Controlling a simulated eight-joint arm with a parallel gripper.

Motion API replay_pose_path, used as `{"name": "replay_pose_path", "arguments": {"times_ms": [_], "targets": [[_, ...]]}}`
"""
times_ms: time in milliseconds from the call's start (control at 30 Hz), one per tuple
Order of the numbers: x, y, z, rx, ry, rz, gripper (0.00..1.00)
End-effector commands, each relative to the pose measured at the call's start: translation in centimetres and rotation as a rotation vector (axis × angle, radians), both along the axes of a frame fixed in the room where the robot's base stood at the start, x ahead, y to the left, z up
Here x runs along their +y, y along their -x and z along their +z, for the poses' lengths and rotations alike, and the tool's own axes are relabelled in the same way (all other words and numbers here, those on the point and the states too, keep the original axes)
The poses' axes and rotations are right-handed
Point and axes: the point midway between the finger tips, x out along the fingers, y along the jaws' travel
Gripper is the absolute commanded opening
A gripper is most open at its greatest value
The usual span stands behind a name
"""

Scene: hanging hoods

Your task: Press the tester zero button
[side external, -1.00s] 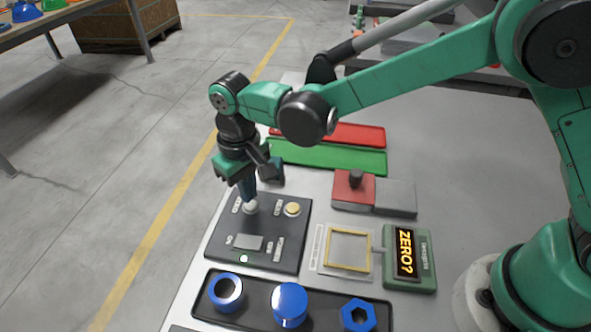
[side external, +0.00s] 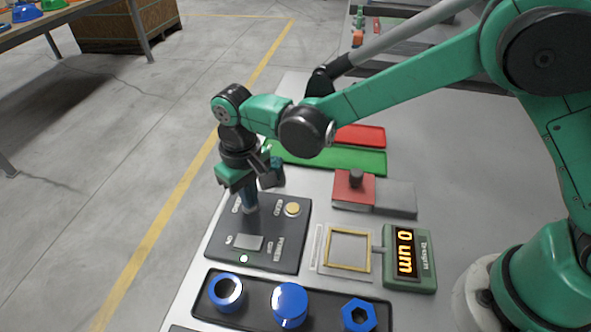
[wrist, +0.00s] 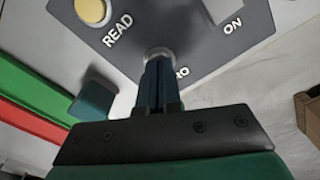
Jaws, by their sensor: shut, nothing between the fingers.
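The tester (side external: 290,252) is a dark panel box on the table, with a power switch and a lit green lamp. Its pale zero button (wrist: 158,51) is mostly hidden under my fingertips; the partly covered label beside it ends in "RO". My gripper (side external: 250,208) is shut and empty, pointing down with its tips on or right at that button. In the wrist view the closed fingers (wrist: 158,62) overlap the button. The yellow READ button (side external: 292,209) is to the right, clear of the fingers. The green display unit (side external: 423,270) reads "0 um".
A yellow square frame (side external: 327,262) lies between tester and display. A black tray (side external: 257,315) with blue parts is in front. A red block with a dark knob (side external: 353,190), a grey block (side external: 396,198), and green (side external: 330,157) and red (side external: 362,135) trays are behind.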

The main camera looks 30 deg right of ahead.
Motion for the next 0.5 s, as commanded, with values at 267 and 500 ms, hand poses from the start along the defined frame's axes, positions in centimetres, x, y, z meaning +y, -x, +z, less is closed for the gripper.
{"name": "replay_pose_path", "arguments": {"times_ms": [267,500], "targets": [[0.0,0.0,3.1,0.0,0.0,0.0,0.0],[0.0,0.0,5.6,0.0,0.0,0.0,0.0]]}}
